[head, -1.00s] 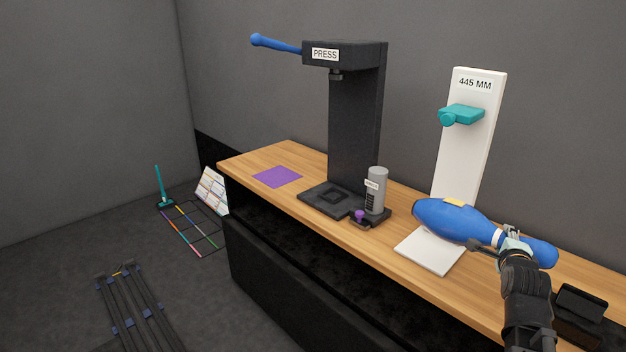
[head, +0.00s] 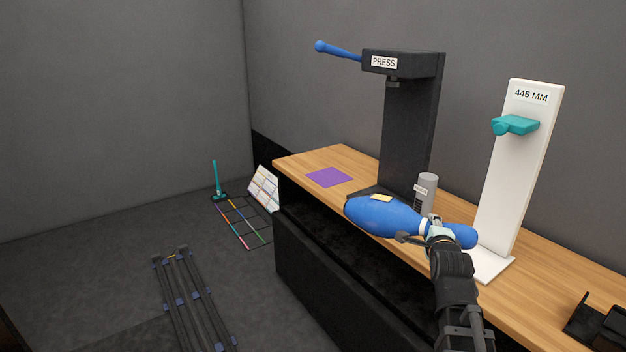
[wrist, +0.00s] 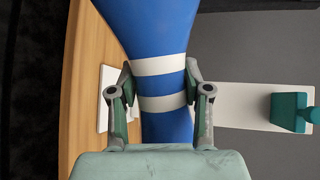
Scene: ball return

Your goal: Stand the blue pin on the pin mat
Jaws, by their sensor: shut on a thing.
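The blue pin (head: 385,217), with white neck bands and a yellow patch, lies nearly level in my gripper (head: 436,230). Its wide end points left in the head view. In the wrist view my gripper (wrist: 160,82) is shut on the neck of the blue pin (wrist: 160,25) near the white bands. The pin appears in front of the press and hides part of its base. A flat purple square (head: 329,177), apparently the pin mat, lies bare near the bench's left end, apart from the pin.
The black press (head: 408,130) with a blue lever stands right of the purple square. A grey cylinder (head: 427,190) is beside it. A white stand (head: 513,170) marked 445 MM has a teal slider (head: 516,125). The wooden bench (head: 345,155) is clear around the purple square.

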